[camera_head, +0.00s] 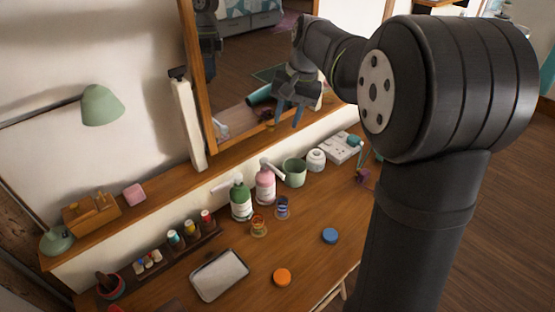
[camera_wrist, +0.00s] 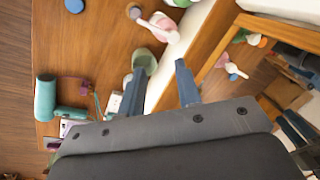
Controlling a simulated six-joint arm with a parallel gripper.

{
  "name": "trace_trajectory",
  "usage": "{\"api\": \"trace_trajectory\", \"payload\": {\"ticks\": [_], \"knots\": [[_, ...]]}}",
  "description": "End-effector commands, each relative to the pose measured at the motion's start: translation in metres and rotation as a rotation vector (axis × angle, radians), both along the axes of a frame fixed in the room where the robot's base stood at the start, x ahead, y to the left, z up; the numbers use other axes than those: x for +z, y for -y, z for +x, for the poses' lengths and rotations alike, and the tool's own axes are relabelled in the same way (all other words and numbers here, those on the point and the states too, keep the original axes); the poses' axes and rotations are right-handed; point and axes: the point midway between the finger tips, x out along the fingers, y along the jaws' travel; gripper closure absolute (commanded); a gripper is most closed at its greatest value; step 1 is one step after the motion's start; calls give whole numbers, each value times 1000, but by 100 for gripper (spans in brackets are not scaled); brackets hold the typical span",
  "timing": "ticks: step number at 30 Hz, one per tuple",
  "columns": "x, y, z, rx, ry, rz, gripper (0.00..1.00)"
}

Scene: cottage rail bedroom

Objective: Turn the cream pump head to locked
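Two pump bottles stand side by side on the desk. One is a green bottle (camera_head: 241,203) with a pale pump head (camera_head: 226,186) pointing left.
A green cup (camera_head: 294,172), white jar (camera_head: 316,160) and socket box (camera_head: 342,148) stand right of the bottles. Two small hourglass-like items (camera_head: 259,225) are in front. A teal hair dryer (camera_wrist: 62,98) is on the desk. A mirror (camera_head: 198,90) rises behind. The front desk middle is fairly open.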

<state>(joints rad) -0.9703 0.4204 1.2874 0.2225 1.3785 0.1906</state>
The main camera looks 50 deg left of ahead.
Motion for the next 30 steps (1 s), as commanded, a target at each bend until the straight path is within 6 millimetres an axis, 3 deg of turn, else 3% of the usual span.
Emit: {"api": "trace_trajectory", "payload": {"ticks": [6, 12, 16, 20, 30], "knots": [[4, -21, -16, 526, 146, -59, 69], [8, -30, -23, 783, 202, -95, 69], [4, -31, -23, 827, 210, -103, 69], [-12, -30, -23, 828, 208, -105, 69], [-84, -30, -23, 825, 206, -105, 69]]}}
